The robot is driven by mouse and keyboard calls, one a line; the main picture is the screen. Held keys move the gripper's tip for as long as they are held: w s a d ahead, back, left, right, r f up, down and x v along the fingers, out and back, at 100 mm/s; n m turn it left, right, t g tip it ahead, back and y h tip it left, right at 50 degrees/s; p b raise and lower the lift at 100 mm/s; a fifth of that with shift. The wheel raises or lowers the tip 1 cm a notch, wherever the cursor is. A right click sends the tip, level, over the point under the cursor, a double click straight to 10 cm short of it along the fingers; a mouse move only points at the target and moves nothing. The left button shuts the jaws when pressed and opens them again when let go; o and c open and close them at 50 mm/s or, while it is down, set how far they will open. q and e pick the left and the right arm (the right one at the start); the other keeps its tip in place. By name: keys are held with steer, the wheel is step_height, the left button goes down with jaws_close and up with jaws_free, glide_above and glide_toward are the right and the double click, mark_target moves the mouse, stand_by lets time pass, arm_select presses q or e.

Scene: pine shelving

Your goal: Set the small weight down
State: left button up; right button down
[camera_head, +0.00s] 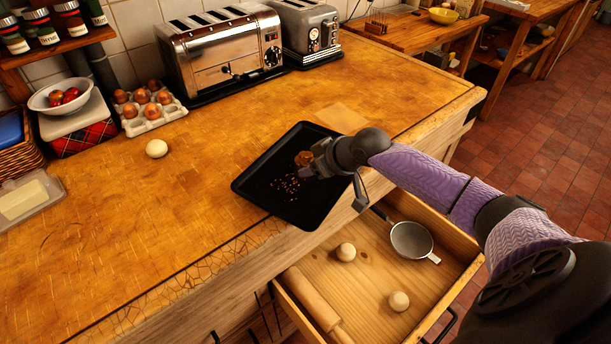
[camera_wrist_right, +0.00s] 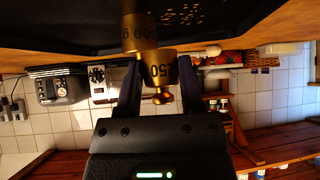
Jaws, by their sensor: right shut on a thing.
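A brass weight marked 250, the small weight (camera_wrist_right: 156,68), is between the fingers of my right gripper (camera_wrist_right: 155,85). Its knob points away from the tray. A wider brass weight (camera_wrist_right: 140,36), apparently marked 500 g, is right behind it on the tray side; I cannot tell whether the two touch. In the head view my right gripper (camera_head: 312,168) is over the black tray (camera_head: 262,178), with brass (camera_head: 304,157) at its tip. The small weight is mostly hidden there. My left gripper is not in view.
Small crumbs (camera_head: 285,187) lie on the tray. An open drawer (camera_head: 368,290) below holds dough balls, a rolling pin and a sieve (camera_head: 411,240). A toaster (camera_head: 222,52), an egg carton (camera_head: 150,112) and a dough ball (camera_head: 156,148) are behind. The left counter is largely clear.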

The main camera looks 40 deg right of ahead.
mark_target(304, 183)
step_height(304, 183, down, 4)
steer(key=shift+f+b, duration=0.25)
steer(key=shift+b, duration=0.45)
steer(key=shift+r, duration=0.15)
steer(key=shift+f, duration=0.2)
steer(key=shift+c, duration=1.1)
jaws_free()
steer(key=shift+r, duration=0.3)
steer(key=p+v, duration=0.6)
steer(key=v, duration=0.6)
